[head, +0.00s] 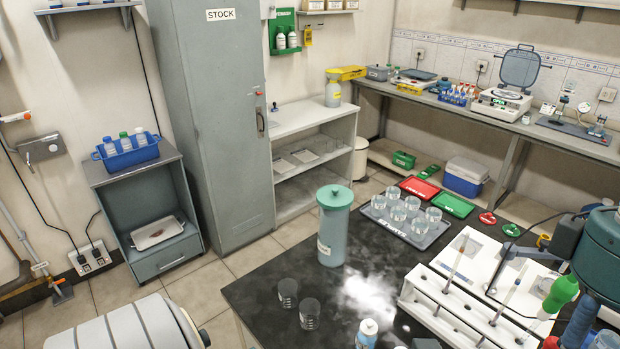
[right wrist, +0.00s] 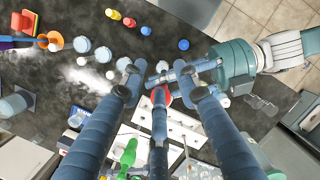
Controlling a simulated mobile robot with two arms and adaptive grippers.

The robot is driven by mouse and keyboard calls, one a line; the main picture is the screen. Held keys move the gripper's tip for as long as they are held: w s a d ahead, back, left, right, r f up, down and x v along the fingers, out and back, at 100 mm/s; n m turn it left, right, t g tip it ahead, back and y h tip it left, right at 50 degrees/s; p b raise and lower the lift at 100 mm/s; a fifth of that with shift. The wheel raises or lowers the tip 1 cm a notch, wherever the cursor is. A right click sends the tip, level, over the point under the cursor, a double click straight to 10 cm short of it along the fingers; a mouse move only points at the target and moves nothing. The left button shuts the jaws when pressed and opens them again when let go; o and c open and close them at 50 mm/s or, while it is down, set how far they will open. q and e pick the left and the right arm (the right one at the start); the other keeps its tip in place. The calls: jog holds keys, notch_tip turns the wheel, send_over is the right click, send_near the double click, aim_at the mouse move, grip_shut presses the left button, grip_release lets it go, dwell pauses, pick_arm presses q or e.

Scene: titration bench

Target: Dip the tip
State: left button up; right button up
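The task does not say which tip, and I cannot tell which one it is. Several slim rods stand in a white rack (head: 455,312) on the black bench; one rod (head: 455,262) leans upright, and a green-topped one (head: 560,293) stands at the right. In the head view, my right arm crosses the lower right corner. My left gripper (right wrist: 158,77) shows in the right wrist view, close to the right fingertips; its grip is unclear.
A tray (head: 433,238) of several glass beakers stands behind the rack. A teal lidded canister (head: 334,235) and two empty beakers (head: 287,293) stand left of it. Small coloured caps and bottles (right wrist: 115,15) crowd the near side.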

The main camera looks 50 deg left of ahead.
aim_at(558, 343)
jog(key=shift+n+t+y, duration=0.4)
jog(key=shift+t+y, duration=0.1)
jog(key=shift+t, duration=0.3)
jog(key=w+r, duration=0.1)
jog(key=r, duration=0.1)
jog(key=w+a+r, duration=0.1)
jog(key=r, duration=0.1)
jog(key=w+a+r, duration=0.1)
jog(key=w+r, duration=0.1)
jog(key=shift+w, duration=0.1)
jog(key=shift+w+a+r, duration=0.1)
jog(key=shift+w+r, duration=0.15)
jog(key=shift+w, duration=0.15)
jog(key=shift+f, duration=4.4)
jog(key=c, duration=0.7)
